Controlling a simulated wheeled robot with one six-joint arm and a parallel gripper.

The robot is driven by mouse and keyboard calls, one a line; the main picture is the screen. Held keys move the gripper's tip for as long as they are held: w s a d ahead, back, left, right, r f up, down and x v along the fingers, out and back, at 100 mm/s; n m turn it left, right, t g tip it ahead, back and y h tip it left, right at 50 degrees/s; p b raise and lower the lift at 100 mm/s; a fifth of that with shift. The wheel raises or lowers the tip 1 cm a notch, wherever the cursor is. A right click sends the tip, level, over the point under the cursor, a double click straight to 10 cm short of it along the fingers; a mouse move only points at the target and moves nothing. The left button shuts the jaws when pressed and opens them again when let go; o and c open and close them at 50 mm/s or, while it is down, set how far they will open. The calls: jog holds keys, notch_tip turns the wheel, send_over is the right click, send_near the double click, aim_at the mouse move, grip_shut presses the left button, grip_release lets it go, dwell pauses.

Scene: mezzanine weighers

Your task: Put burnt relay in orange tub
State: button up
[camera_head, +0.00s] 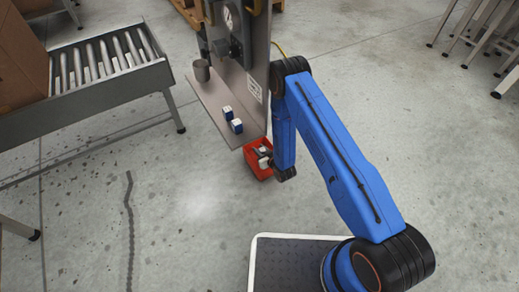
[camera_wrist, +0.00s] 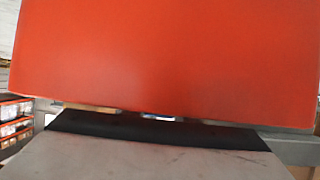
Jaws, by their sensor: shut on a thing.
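The orange tub (camera_head: 249,165) shows red-orange below the near end of the grey shelf in the head view. My gripper (camera_head: 263,155) is at the tub's opening, at the end of my blue arm. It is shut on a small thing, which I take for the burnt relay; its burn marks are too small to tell. In the wrist view the tub's orange wall (camera_wrist: 170,55) fills most of the picture and hides the jaws. I cannot tell whether the held thing touches the tub.
Two blue-and-white blocks (camera_head: 236,126) stand on the grey shelf (camera_head: 213,103), with a grey cup (camera_head: 201,70) farther back. An upright panel (camera_head: 257,75) rises beside the shelf. A roller conveyor (camera_head: 115,85) stands at left. The floor in front is clear.

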jog(key=shift+f, duration=0.15)
jog(key=o, duration=1.1)
jog(key=shift+c, duration=0.2)
jog(key=shift+r, duration=0.45)
jog(key=v, duration=1.2)
jog(key=shift+r, duration=0.15)
jog(key=shift+r, duration=0.1)
